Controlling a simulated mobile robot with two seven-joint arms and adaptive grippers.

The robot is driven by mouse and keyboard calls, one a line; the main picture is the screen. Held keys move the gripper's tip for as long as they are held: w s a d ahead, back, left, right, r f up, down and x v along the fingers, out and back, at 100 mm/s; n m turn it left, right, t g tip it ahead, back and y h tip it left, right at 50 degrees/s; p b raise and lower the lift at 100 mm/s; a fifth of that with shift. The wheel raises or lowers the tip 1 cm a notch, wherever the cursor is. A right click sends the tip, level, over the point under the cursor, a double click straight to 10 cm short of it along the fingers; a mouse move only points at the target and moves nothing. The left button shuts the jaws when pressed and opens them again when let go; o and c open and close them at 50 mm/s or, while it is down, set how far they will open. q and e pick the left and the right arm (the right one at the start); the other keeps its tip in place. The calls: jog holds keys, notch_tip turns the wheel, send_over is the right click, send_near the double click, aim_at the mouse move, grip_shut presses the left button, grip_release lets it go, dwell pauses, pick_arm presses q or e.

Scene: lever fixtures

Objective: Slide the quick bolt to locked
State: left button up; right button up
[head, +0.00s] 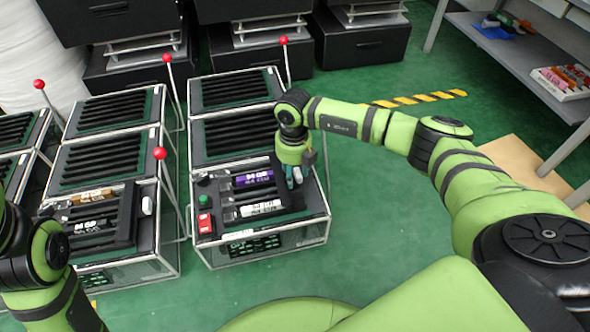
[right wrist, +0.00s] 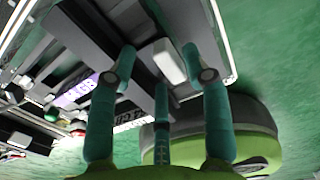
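My right gripper (head: 293,178) hangs over the right side of the front middle fixture (head: 268,248) in the head view. In the right wrist view its teal fingers are spread apart. A white knob (right wrist: 170,62) on a dark slide, probably the quick bolt's handle, lies between and beyond the fingertips. I cannot tell whether the fingers touch it. In the head view the gripper largely hides this spot. A similar white knob (head: 147,204) sits on the fixture to the left. My left arm is at the lower left; its gripper is out of frame.
The fixture's panel also has a red switch (head: 204,223), a green button (head: 204,200) and a purple-labelled slot (head: 253,178). Rods with red balls (head: 167,58) stand beside the fixtures. A shelf (head: 520,60) stands at the upper right. Green floor is clear in front.

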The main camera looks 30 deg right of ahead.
aim_at(294, 179)
jog(key=shift+d+r, duration=0.1)
notch_tip(294, 179, up, 12)
dwell(0.5)
